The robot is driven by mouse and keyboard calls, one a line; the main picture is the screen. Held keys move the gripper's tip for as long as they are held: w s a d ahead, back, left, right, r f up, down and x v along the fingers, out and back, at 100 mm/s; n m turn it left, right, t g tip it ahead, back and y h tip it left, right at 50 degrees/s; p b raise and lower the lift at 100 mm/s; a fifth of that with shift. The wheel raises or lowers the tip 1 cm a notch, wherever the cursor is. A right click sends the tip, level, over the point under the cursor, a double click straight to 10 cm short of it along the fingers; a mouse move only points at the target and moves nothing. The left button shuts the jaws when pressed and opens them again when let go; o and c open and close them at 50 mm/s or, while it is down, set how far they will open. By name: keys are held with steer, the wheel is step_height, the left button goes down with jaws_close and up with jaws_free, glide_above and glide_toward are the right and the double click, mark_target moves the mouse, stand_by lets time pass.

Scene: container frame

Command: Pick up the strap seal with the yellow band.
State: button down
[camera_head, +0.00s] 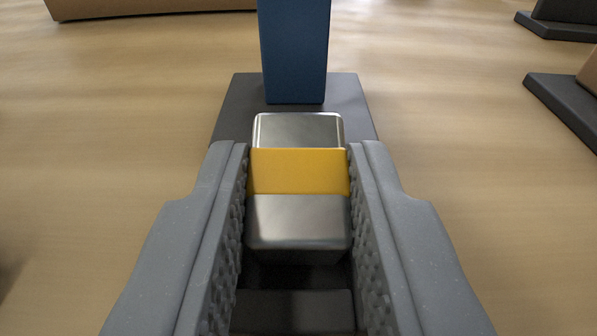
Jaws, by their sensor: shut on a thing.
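The strap seal (298,219) is a silver metal block with a yellow band (298,172) around its middle. It lies between the two grey ridged fingers of my gripper (298,185), which are shut on it at the band. Its far end points at a dark grey base plate (235,108) with a blue upright post (295,50) on it. I cannot tell whether the seal touches the plate or is held above it. Its underside is hidden.
A brown box-like thing (150,8) is at the top left. Dark grey bases stand at the upper right (560,25) and right edge (565,105), the nearer with a brown part on it. The wood-patterned surface (120,120) is clear on the left.

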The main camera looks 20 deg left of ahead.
mark_target(293, 245)
steer(key=shift+r, duration=0.1)
steer(key=shift+r, duration=0.55)
step_height(293, 245, up, 3)
steer(key=shift+f+p, duration=0.2)
steer(key=shift+p, duration=0.4)
steer(key=shift+s+a+r, duration=0.6)
steer(key=shift+s+a, duration=1.05)
steer(key=shift+s, duration=6.15)
steer(key=w+a+r, duration=0.4)
steer(key=w+a, duration=0.1)
steer(key=a, duration=0.3)
steer(key=w+a+r, duration=0.5)
steer(key=a, duration=0.4)
steer(key=shift+w+m+h+p, duration=0.3)
steer(key=shift+w+h+p, duration=0.05)
steer(key=shift+h, duration=0.05)
steer(key=shift+d+f, duration=0.1)
